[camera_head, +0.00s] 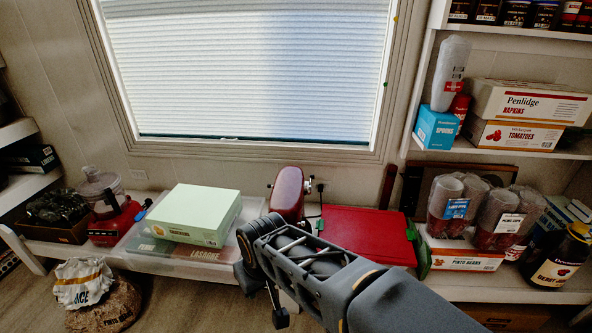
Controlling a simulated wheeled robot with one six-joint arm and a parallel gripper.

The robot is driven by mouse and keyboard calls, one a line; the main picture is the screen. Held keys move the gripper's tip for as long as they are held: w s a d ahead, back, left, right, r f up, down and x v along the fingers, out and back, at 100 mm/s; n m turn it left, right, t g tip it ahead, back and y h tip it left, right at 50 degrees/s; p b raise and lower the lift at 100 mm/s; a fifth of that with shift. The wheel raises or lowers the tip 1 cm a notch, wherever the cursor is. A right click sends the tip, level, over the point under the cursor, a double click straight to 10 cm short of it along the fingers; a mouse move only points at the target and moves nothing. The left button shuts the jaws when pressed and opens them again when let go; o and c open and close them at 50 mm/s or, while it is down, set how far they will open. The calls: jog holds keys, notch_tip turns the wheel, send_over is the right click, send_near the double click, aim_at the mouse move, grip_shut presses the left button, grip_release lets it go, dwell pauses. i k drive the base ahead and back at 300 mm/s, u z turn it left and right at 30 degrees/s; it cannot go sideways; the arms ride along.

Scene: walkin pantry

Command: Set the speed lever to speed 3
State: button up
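A red stand mixer (287,193) with a rounded head stands on the low shelf under the window. My arm crosses in front of it and hides its lower part. I cannot make out a speed lever or any speed marks on it. The dark end of my arm, with my gripper (280,317), points down in front of the shelf, below and in front of the mixer. It is small and dark, and I cannot tell whether its fingers are apart. I see nothing held in it.
A pale green box (192,213) lies on a clear bin left of the mixer. A red box or case (368,236) lies to its right. A red appliance with a clear bowl (106,212) stands further left. Sacks (90,290) sit on the floor. Packed cups (470,210) are at right.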

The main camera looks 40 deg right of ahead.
aim_at(312, 176)
jog(key=z, duration=0.55)
jog(key=i, duration=0.85)
jog(key=z, duration=0.8)
